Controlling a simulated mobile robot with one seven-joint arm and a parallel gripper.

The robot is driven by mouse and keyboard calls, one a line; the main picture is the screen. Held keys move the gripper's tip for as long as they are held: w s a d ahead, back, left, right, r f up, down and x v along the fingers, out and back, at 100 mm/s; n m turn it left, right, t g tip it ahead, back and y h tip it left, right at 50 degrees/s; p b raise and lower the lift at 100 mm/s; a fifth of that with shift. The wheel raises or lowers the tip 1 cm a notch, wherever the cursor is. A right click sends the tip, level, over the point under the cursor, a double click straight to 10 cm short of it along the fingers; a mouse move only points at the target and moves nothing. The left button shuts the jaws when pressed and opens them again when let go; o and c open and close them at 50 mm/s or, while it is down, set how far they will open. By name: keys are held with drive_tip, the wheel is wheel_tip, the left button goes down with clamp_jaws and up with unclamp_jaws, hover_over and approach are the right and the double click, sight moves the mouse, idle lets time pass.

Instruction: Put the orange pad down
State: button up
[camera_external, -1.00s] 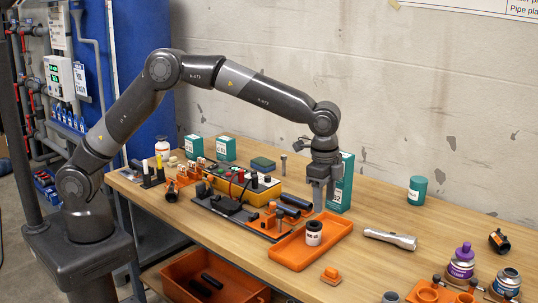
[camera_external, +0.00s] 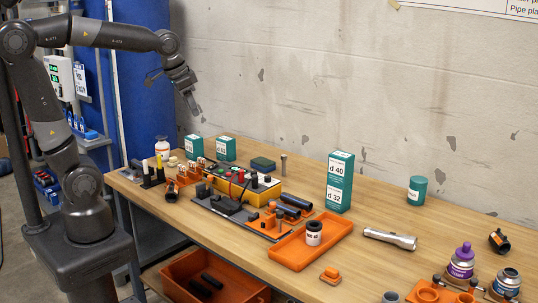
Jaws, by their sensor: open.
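A small orange pad-like block (camera_external: 330,276) with a raised knob lies flat on the wooden bench near its front edge. I cannot be sure that this is the orange pad, as other orange pieces are in view. My gripper (camera_external: 194,110) is high above the back left of the bench, apart from everything on it. It is open and nothing shows between its fingers. An orange tray (camera_external: 287,257) lies behind the small block and holds a white-labelled dark jar (camera_external: 314,233).
Two stacked teal boxes (camera_external: 340,182) stand behind the tray. A grey torch (camera_external: 390,239) lies right of it. A dark board (camera_external: 232,213) with orange holders and a yellow device (camera_external: 262,190) fills the left middle. Purple-capped bottle (camera_external: 461,262) stands front right. The back right bench is mostly clear.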

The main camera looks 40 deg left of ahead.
drive_tip(key=s+a+f+n+t, duration=0.1)
drive_tip(key=s+a+f+n, duration=0.3)
drive_tip(key=s+a, duration=0.6)
drive_tip(key=shift+s+n, duration=0.4)
idle(0.6)
